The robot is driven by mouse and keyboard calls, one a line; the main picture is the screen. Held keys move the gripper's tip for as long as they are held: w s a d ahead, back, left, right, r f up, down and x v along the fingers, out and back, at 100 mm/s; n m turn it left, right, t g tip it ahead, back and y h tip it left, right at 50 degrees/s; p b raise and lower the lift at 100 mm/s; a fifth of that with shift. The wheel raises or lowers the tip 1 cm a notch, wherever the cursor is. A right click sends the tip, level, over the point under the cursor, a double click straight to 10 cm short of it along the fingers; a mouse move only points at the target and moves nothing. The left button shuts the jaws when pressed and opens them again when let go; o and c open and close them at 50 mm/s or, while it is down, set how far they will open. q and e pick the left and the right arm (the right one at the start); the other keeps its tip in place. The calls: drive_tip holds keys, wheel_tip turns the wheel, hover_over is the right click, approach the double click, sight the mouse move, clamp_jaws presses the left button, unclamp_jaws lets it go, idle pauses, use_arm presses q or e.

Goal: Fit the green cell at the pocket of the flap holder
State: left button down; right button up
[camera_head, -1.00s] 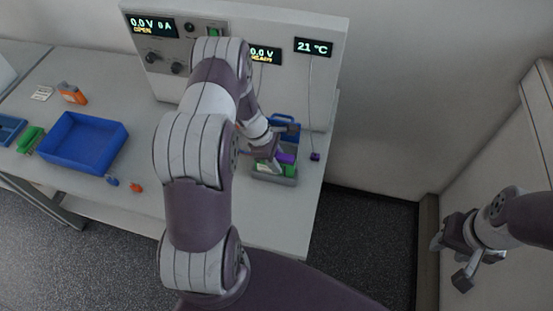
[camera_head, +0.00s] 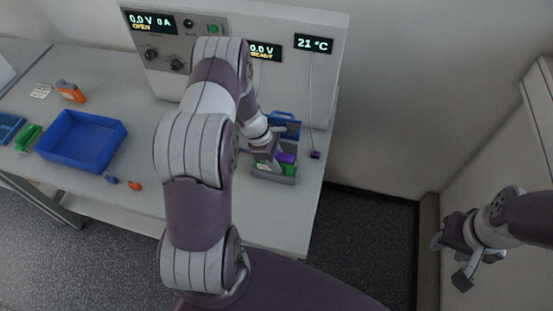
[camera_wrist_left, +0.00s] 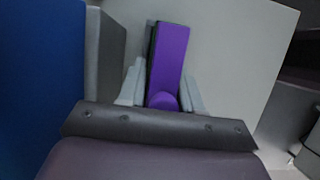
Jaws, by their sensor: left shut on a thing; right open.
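My left gripper (camera_head: 273,163) reaches down at the grey holder (camera_head: 274,178) near the bench's right end. In the left wrist view its pale fingers (camera_wrist_left: 163,92) are shut on a purple piece (camera_wrist_left: 168,58), long with a rounded near end and a dark side. The purple piece also shows in the head view (camera_head: 287,158). A green block (camera_head: 290,169), possibly the green cell, shows just below it at the holder. The arm partly hides the holder and its pocket. My right gripper (camera_head: 460,250) is open and empty, off to the right, away from the bench.
The cycler panel (camera_head: 230,45) with lit displays stands behind. A blue handled object (camera_head: 285,125) stands behind the holder. A blue tray (camera_head: 83,141), green block (camera_head: 28,137) and orange object (camera_head: 71,92) are at left. Small blue and orange pieces (camera_head: 135,186) lie near the front edge.

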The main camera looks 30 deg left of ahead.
use_arm(q)
drive_tip(key=c, duration=0.7)
unclamp_jaws()
drive_tip(key=b+v, duration=0.2)
drive_tip(key=v, duration=0.9)
drive_tip(key=shift+s+a+r, duration=0.15)
drive_tip(key=shift+r, duration=0.15)
drive_tip(key=shift+a+r+b, duration=0.15)
drive_tip(key=shift+r+b, duration=0.15)
drive_tip(key=shift+r, duration=0.2)
drive_tip(key=shift+a+f+m, duration=0.1)
drive_tip(key=shift+a+m, duration=0.05)
drive_tip(key=shift+m, duration=0.25)
drive_tip(key=s+d+r+m+y+b, duration=0.1)
drive_tip(key=s+d+m, duration=0.3)
drive_tip(key=m, duration=0.2)
drive_tip(key=s+d+m+y+b, duration=0.1)
drive_tip(key=s+d+m+y, duration=0.1)
drive_tip(key=s+d+m, duration=0.2)
drive_tip(key=s+d+r+m+y+b, duration=0.1)
drive_tip(key=s+d+m, duration=0.3)
drive_tip(key=m, duration=0.6)
drive_tip(key=shift+s+d+r+b, duration=0.15)
drive_tip(key=shift+d+r+b, duration=0.15)
drive_tip(key=shift+d+b, duration=0.15)
